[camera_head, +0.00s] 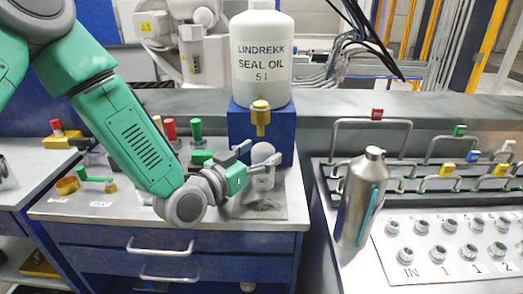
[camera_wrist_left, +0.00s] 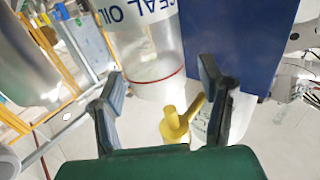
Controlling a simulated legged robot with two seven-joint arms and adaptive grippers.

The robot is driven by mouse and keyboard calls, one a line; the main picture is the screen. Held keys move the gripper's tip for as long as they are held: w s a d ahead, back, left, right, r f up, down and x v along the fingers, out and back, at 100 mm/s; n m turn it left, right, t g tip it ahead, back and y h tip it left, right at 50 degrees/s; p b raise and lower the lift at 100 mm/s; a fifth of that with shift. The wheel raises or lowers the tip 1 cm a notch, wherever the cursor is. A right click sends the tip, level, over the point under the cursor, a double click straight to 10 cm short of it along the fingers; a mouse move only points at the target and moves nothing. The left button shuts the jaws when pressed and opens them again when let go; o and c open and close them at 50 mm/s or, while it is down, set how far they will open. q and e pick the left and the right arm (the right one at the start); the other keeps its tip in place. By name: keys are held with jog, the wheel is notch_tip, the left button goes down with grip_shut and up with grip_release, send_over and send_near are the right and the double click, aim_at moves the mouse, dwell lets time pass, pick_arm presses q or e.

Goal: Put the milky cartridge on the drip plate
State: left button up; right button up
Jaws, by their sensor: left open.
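The milky cartridge (camera_head: 263,153), a pale rounded cylinder, is upright under the yellow tap (camera_head: 260,118). Its foot appears to meet the back part of the dark grey drip plate (camera_head: 262,209), though contact is hard to judge. My left gripper (camera_head: 252,158) is open beside the cartridge, its fingers reaching its left and front side and partly hiding it. In the left wrist view the open fingers (camera_wrist_left: 160,100) are spread, with the tap (camera_wrist_left: 175,124) showing between them. A pale shape behind the right finger may be the cartridge. My right gripper is not in view.
A large white seal oil bottle (camera_head: 262,55) stands on a blue block (camera_head: 242,128) behind the plate. A steel flask (camera_head: 360,200) is at the right, before a panel of valves and handles. Red and green-topped items stand left of the block.

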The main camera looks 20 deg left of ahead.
pick_arm(q)
jog(key=v, duration=1.1)
jog(key=shift+w+a+f, duration=0.1)
jog(key=shift+w+a, duration=0.05)
jog(key=shift+a, duration=0.05)
jog(key=shift+d, duration=0.2)
jog(key=shift+d, duration=0.1)
